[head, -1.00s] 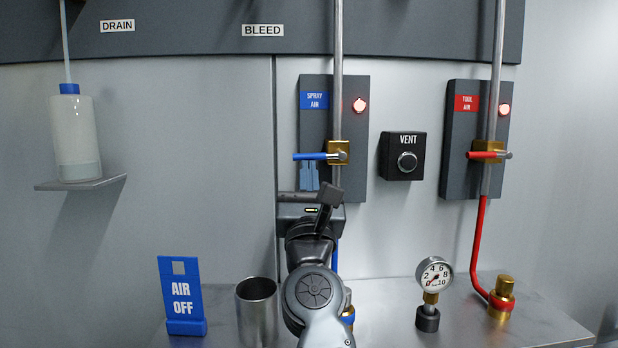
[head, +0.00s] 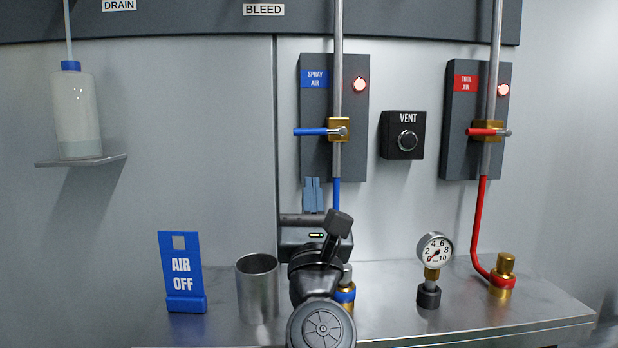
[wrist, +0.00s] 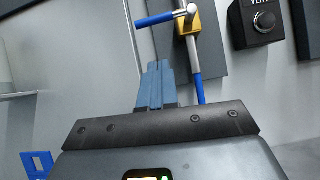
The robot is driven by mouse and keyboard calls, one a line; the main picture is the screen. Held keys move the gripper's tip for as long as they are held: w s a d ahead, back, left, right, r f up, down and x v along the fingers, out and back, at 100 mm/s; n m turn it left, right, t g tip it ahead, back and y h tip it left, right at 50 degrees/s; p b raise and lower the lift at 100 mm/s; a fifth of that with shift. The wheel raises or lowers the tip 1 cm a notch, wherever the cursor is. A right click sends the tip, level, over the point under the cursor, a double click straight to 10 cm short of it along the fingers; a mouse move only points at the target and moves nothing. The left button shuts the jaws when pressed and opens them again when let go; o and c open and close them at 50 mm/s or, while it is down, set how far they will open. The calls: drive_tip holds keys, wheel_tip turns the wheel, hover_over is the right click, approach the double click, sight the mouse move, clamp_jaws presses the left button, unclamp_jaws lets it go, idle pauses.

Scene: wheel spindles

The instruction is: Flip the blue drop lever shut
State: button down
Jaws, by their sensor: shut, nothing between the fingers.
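The blue drop lever (head: 310,131) sticks out level to the left from a brass valve (head: 339,130) on the spray air pipe. In the wrist view the lever (wrist: 155,19) is at the top, with its brass valve (wrist: 188,20) at its right end. My gripper (head: 313,180) is below the lever, apart from it, with its blue-grey fingers pointing up. In the wrist view the gripper (wrist: 156,64) shows its fingers side by side and shut, with nothing between them. My wrist hides part of the bench fitting below.
A red lever (head: 485,131) sits level on the tool air pipe. The vent button box (head: 403,135) is right of the spray air panel (head: 315,152). A metal cup (head: 257,290), an air off sign (head: 182,272) and a gauge (head: 434,250) stand on the bench (head: 400,310).

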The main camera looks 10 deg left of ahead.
drive_tip(key=v, duration=0.5)
drive_tip(key=shift+s+d+f, duration=0.2)
drive_tip(key=shift+s, duration=0.1)
